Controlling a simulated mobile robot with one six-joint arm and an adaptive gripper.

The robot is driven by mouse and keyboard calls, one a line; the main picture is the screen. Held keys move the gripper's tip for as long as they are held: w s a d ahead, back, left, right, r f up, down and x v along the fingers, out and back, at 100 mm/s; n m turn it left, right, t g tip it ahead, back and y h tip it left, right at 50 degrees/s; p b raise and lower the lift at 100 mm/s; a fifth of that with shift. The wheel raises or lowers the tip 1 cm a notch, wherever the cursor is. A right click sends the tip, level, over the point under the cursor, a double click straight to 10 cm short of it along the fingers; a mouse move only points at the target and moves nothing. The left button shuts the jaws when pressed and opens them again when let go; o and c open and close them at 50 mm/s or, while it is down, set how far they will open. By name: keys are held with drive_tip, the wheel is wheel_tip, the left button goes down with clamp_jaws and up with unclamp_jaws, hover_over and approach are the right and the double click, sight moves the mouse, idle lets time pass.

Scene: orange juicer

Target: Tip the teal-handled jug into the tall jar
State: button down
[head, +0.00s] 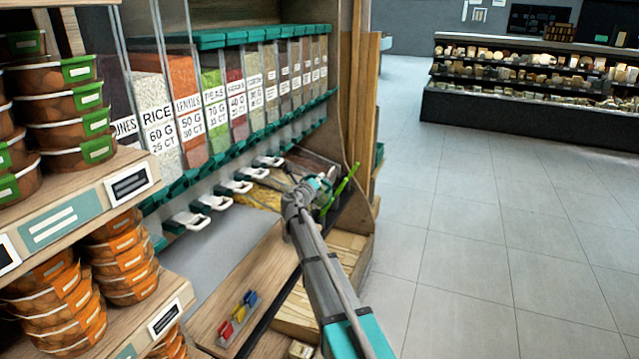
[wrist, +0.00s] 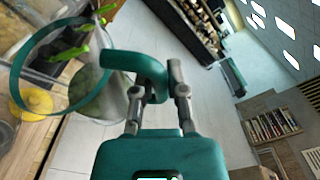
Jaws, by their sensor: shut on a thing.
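My gripper (wrist: 165,85) is shut on the teal handle (wrist: 135,64) of the jug. The jug has a clear body (wrist: 108,98) and a teal rim (wrist: 17,82), with something dark green showing in or through it. In the wrist view its mouth is toward the left. The picture is tilted, so I cannot tell how far the jug leans. In the head view my gripper (head: 318,186) is at the shelf's far end, and the jug is small and mostly hidden there. Clear glass lies behind the rim at the wrist view's left; I cannot make out the tall jar for sure.
Bright green handles (head: 346,182) stick out beside my gripper. A yellow round thing (wrist: 32,97) shows through the rim. Labelled dispensers (head: 190,95) with white-handled spouts (head: 213,202) line the shelf. A wooden upright (head: 352,60) stands close behind. Open floor (head: 490,220) lies right.

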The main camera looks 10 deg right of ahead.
sight(293, 186)
drive_tip(key=shift+w+a+f+n+t+h+b, duration=0.15)
drive_tip(key=shift+a+f+n+t+b, duration=0.25)
drive_tip(key=shift+n+b, duration=0.3)
drive_tip(key=shift+a+f+n+t+h+b, duration=0.1)
drive_tip(key=shift+a+n+t+h+b, duration=0.1)
drive_tip(key=shift+a+n+b, duration=0.4)
drive_tip(key=shift+w+a+f+n+t+b, duration=0.15)
drive_tip(key=shift+a+f+n+t+b, duration=0.6)
drive_tip(key=shift+n+b, duration=0.5)
drive_tip(key=shift+w+a+f+n+t+b, duration=0.1)
drive_tip(key=shift+a+f+n+t+b, duration=0.3)
drive_tip(key=shift+a+n+b, duration=0.85)
drive_tip(key=shift+w+a+r+n+t+y+b, duration=0.15)
drive_tip(key=shift+a+n+t+y+b, duration=0.25)
drive_tip(key=shift+a+n+t, duration=0.4)
drive_tip(key=shift+w+a+r+n+t+y+b, duration=0.2)
drive_tip(key=shift+a+n+b, duration=0.3)
drive_tip(key=shift+n, duration=0.6)
drive_tip(key=shift+s, duration=0.1)
